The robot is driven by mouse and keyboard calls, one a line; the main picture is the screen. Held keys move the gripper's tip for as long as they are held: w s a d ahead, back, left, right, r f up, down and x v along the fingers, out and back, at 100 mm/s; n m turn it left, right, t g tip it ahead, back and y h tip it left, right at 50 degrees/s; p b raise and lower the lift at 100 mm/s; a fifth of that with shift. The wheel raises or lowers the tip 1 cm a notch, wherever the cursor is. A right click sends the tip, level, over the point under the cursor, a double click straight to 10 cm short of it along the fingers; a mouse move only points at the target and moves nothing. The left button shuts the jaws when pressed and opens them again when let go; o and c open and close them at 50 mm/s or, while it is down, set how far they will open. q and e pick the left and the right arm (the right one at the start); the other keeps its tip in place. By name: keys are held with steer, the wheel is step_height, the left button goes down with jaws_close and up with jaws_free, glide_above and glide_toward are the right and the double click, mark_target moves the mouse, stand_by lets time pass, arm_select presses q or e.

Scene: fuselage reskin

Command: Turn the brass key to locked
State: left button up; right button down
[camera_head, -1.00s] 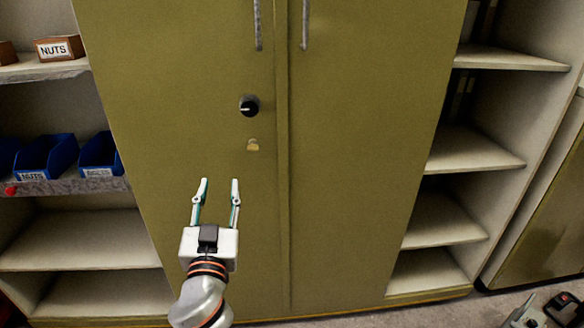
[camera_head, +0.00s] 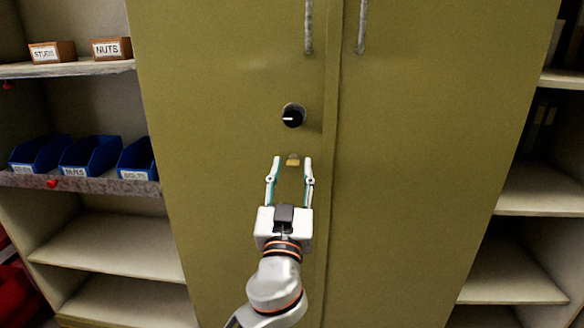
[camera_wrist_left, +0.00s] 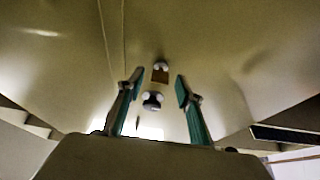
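The small brass key (camera_head: 293,161) is on the left door of the olive cabinet, below a round black knob (camera_head: 293,116) with a white mark. A brass-coloured piece also shows between the fingers in the left wrist view (camera_wrist_left: 160,74). My left gripper (camera_head: 291,170) is open and empty, pointing up at the door. In the head view its fingertips lie either side of the key; whether they touch the door I cannot tell. The key is too small to read its turn. My right gripper is out of view.
Two vertical handles (camera_head: 308,26) (camera_head: 362,26) flank the door seam above. Open shelves at left hold blue bins (camera_head: 90,155) and labelled boxes (camera_head: 112,48). Shelves at right (camera_head: 540,190) look mostly empty. The door around the gripper is flat and clear.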

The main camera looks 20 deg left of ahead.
arm_select(q)
steer(key=shift+w+a+r, duration=0.1)
steer(key=shift+w, duration=0.35)
jaws_close()
